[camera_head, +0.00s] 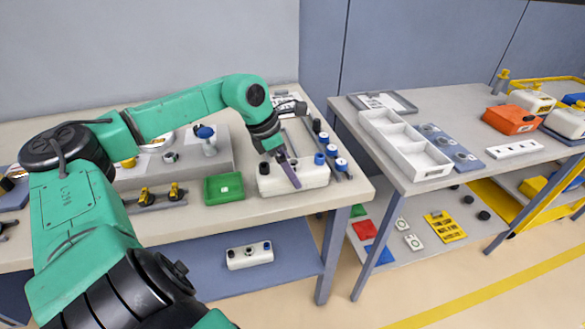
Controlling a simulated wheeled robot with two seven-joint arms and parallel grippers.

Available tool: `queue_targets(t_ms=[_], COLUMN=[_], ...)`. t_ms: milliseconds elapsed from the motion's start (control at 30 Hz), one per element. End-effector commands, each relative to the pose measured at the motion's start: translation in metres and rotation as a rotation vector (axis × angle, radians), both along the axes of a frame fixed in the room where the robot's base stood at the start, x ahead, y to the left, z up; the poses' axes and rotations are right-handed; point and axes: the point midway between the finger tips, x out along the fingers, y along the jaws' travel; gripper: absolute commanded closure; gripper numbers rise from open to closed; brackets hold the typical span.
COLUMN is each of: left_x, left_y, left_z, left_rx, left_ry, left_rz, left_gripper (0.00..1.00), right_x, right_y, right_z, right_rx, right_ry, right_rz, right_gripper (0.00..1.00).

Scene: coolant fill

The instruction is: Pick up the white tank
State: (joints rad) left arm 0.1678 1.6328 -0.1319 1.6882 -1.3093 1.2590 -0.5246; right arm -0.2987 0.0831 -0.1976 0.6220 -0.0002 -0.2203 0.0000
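A white tank (310,178) lies on the left table near its front right corner. It has a dark cap at its left end and a blue cap at its right end. My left gripper (290,172) reaches down over the middle of this tank, with its grey-purple fingers in front of it. The fingers overlap in this view, so I cannot tell whether they are open or touch the tank. My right gripper is out of view. Other white tanks (531,101) stand at the far right, and a white capped block (249,257) sits on the lower shelf.
A green tray (224,189) is left of the tank. Several blue-capped and black-capped parts (341,164) stand close to its right. A grey raised block (190,160) is behind. A white divided tray (405,145) and an orange container (511,120) are on the right table, across a gap.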

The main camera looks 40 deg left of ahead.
Motion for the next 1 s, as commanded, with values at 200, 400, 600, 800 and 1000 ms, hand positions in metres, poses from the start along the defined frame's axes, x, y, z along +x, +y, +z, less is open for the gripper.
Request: queue_targets(t_ms=[200, 400, 600, 800, 1000], left_x=[0.005, 0.007, 0.007, 0.008, 0.008], left_y=[-0.002, -0.004, -0.004, -0.004, -0.004], left_z=[-0.012, -0.015, -0.015, -0.014, -0.014], left_rx=[0.005, 0.003, 0.003, 0.003, 0.003], left_ry=[0.002, -0.004, -0.004, -0.006, -0.006], left_rz=[0.0, -0.001, -0.001, -0.001, -0.001], left_gripper=[0.0, 0.0, 0.27, 0.93, 0.93], right_x=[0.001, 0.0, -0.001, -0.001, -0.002], right_y=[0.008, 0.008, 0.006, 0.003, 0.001], right_z=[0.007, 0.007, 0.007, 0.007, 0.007], right_rx=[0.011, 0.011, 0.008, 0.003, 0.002], right_ry=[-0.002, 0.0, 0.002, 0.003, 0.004], right_rz=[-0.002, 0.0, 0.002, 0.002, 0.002], right_gripper=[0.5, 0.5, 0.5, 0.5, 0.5])
